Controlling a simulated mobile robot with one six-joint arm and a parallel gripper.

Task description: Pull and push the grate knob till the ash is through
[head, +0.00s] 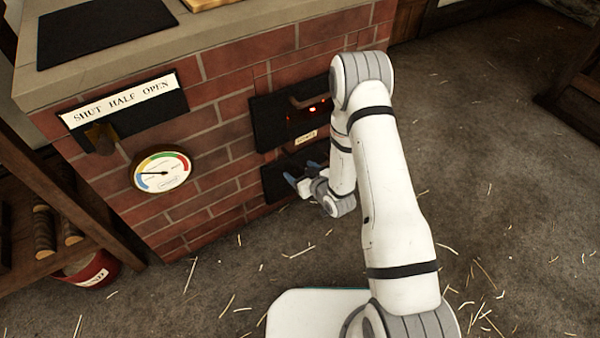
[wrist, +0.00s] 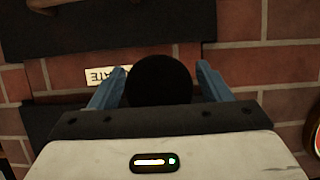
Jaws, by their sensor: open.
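The grate knob (wrist: 160,80) is a round black ball in the wrist view. It sits between the two blue fingers of my gripper (wrist: 158,86), with a gap showing on the right side; on the left I cannot tell whether the finger touches. In the head view my gripper (head: 304,182) is low at the brick stove front, before the lower black door, and the knob is hidden there. A small white label ending in "ATE" (wrist: 103,75) is behind the knob. The firebox door (head: 290,113) above shows a red glow. The ash itself is not in view.
A damper plate reading "SHUT HALF OPEN" (head: 123,101) and a round dial gauge (head: 161,170) are on the brick front to the left. A red bucket (head: 92,270) stands under a wooden rack at far left. The straw-strewn floor (head: 490,200) at right is clear.

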